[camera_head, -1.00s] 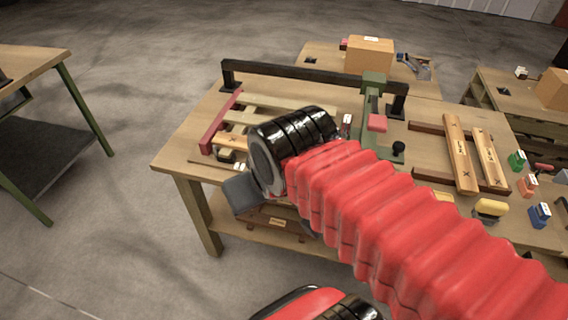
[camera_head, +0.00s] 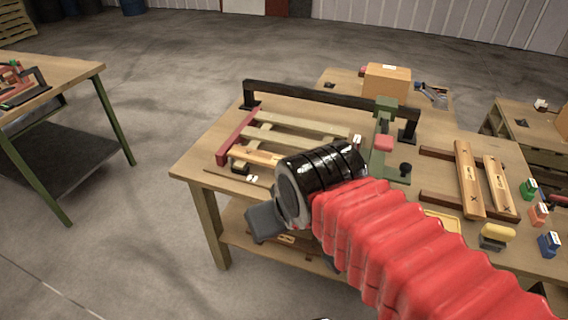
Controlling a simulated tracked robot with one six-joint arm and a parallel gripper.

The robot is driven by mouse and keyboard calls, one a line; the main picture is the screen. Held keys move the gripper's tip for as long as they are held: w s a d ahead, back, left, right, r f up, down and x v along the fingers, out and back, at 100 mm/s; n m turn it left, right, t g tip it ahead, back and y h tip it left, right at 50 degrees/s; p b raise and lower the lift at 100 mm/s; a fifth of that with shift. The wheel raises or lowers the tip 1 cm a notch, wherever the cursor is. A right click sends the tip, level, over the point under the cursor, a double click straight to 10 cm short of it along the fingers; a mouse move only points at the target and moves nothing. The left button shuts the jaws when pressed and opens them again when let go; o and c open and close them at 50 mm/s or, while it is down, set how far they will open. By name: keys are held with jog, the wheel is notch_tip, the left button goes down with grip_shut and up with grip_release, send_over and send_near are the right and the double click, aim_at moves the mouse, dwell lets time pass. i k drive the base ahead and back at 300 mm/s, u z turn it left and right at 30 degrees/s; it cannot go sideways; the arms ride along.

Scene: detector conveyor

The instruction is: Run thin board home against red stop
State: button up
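The red stop (camera_head: 238,137) is a bar along the left side of the wooden workbench. A shorter orange-brown board (camera_head: 258,157) lies near the stop's front end, partly hidden by my arm. Two boards with dark marks lie across dark rails at the right: a wider one (camera_head: 468,178) and a narrower one (camera_head: 496,182). I cannot tell which board is the thin board. My gripper (camera_head: 264,223) shows only as a grey part at the bench's front edge; its fingers are hidden.
A black rail (camera_head: 330,97) spans the bench's back, with a green clamp-like fixture (camera_head: 387,140) bearing a pink-red block. A cardboard box (camera_head: 386,81) stands behind. Small coloured blocks sit at the right. Another table (camera_head: 60,85) stands left, with open floor between.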

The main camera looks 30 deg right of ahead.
aim_at(240, 151)
jog(key=z, duration=0.45)
jog(key=i, duration=1)
jog(key=k, duration=0.5)
jog(key=u, duration=0.85)
